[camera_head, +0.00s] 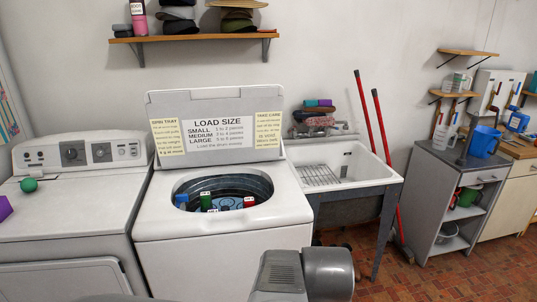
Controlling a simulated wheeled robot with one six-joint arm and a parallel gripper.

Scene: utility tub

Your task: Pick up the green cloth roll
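I cannot single out the green cloth roll with certainty. A stack of rolled or folded cloths (314,120) in purple, dark red, brown and grey sits at the back of the sink (350,163). A green item with a white top (206,202) stands inside the open washer (220,228). A round green object (28,185) lies on the dryer at left. My gripper is not in view; only grey parts of my arm show at the bottom centre.
Blue and red items (249,202) are also in the washer drum. The washer lid (215,125) stands upright, left of the cloth stack. Red-handled poles (374,125) lean by the sink. A shelf (195,38) hangs above. Grey shelving (450,195) stands right. Tiled floor is open at lower right.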

